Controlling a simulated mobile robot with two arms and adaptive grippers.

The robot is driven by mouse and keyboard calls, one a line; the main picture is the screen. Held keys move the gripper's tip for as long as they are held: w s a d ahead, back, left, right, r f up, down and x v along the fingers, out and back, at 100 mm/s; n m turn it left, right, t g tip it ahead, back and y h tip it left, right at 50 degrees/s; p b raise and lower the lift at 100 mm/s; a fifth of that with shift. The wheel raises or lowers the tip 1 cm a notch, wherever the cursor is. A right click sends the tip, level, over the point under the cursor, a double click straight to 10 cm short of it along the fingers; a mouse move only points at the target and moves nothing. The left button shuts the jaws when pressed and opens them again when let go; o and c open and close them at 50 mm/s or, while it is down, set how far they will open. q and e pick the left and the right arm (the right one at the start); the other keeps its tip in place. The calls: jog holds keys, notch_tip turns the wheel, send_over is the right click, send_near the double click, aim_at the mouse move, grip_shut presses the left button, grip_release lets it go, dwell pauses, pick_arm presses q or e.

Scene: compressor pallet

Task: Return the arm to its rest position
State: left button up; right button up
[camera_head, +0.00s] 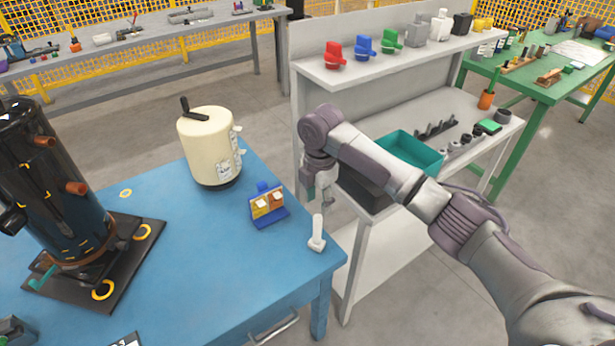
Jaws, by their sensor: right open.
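My right arm reaches in from the lower right. My right gripper (320,194) hangs fingers-down over the gap between the blue table (190,270) and the white shelf bench (372,258). It is open, with nothing visible between the fingers. It is above and behind a small white handle-like part (317,236) at the blue table's right edge, apart from it as far as I can tell. My right forearm hides part of the white bench. My left gripper does not show.
A black compressor (50,180) on a dark base stands left on the blue table. A teal bin (408,150) and small parts sit on the bench near my arm.

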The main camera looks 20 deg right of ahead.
jog(key=s+a+f+m+t+y, duration=0.1)
jog(key=s+a+f+m, duration=0.4)
jog(key=s, duration=0.4)
jog(key=s+a+f+m+t+y, duration=0.1)
jog(key=s+a+f+m+y, duration=0.15)
jog(key=s+f, duration=0.45)
jog(key=s+d+r+m+t+h, duration=0.1)
jog(key=s+d+r+m+h, duration=0.1)
jog(key=s+d+m, duration=0.6)
jog(key=s+d+r+m+t+h, duration=0.1)
jog(key=s+d+m, duration=0.2)
jog(key=s+m, duration=0.45)
notch_tip(320, 180, down, 24)
jog(key=s+n+g, duration=0.2)
jog(key=s+d+f+g, duration=0.1)
jog(key=s+d+f, duration=0.2)
jog(key=s+f, duration=1.4)
jog(key=shift+s+f+n, duration=0.2)
jog(key=shift+f+n, duration=0.1)
jog(key=shift+f, duration=0.35)
